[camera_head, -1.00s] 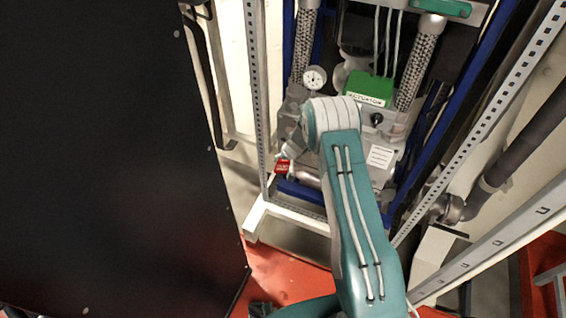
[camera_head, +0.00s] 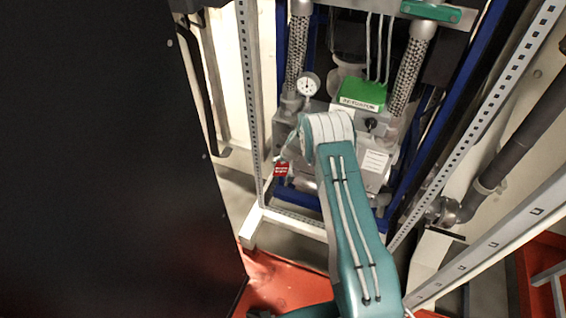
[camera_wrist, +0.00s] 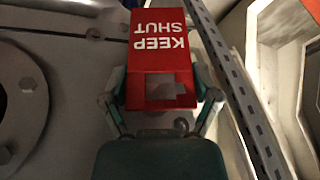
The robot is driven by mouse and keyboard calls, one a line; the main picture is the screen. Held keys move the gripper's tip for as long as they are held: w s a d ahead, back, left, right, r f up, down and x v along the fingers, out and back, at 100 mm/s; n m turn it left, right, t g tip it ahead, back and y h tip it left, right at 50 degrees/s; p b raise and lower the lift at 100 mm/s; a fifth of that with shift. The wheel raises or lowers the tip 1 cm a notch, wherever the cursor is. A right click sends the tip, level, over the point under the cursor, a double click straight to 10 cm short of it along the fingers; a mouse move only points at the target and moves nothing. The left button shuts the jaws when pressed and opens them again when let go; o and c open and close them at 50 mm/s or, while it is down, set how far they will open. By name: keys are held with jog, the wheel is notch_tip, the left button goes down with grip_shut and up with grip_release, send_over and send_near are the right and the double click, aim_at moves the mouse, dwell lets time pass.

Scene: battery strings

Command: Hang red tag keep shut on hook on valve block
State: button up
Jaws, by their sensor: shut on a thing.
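The red tag (camera_wrist: 160,50), lettered KEEP SHUT, fills the upper middle of the wrist view, with its lettering upside down. My gripper (camera_wrist: 163,100) is shut on it, one finger at each side edge. In the head view the red tag (camera_head: 281,169) shows small, left of my arm's white and teal joint. My gripper there is mostly hidden behind the arm. The grey valve block (camera_head: 372,162) stands behind and right of my arm, under a green actuator box (camera_head: 361,93). I cannot make out the hook in either view.
A perforated metal post (camera_head: 251,100) stands left of the tag, and another slants down on the right. A round gauge (camera_head: 307,84) sits above the block. A large black panel (camera_head: 100,160) fills the left side. Bolts and a round flange (camera_wrist: 22,100) show at the wrist view's left.

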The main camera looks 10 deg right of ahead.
jog(key=shift+w+d+r, duration=0.1)
jog(key=shift+w, duration=0.05)
jog(key=o, duration=0.9)
jog(key=v, duration=1.1)
jog(key=shift+s+r, duration=0.2)
jog(key=shift+r, duration=0.1)
